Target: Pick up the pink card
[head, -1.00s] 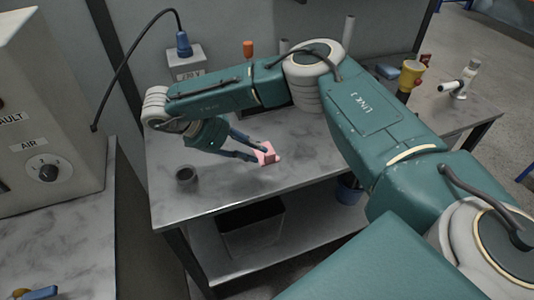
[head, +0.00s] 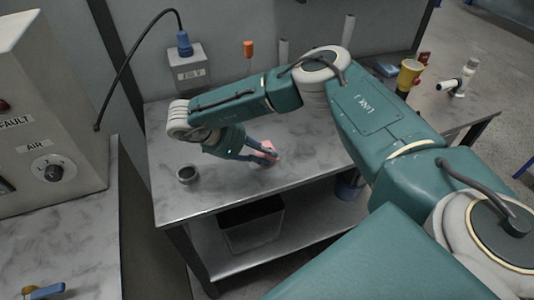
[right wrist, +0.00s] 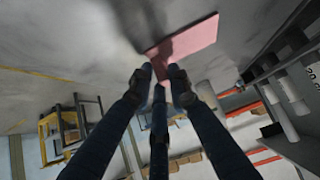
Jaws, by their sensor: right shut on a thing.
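The pink card (head: 267,147) is at the grey metal table, small and partly hidden by my right gripper's fingers in the head view. In the right wrist view the pink card (right wrist: 195,36) reaches up and right from the fingertips, with a narrow pink part between them. My right gripper (head: 272,156) is shut on it; its dark blue fingers (right wrist: 160,76) show in the right wrist view. I cannot tell whether the card touches the tabletop. My left gripper is not in view.
A box with a blue plug (head: 189,68), an orange-topped rod (head: 248,49) and grey cylinders stand at the back. A yellow cup (head: 409,74) is at right. The table's front left is clear.

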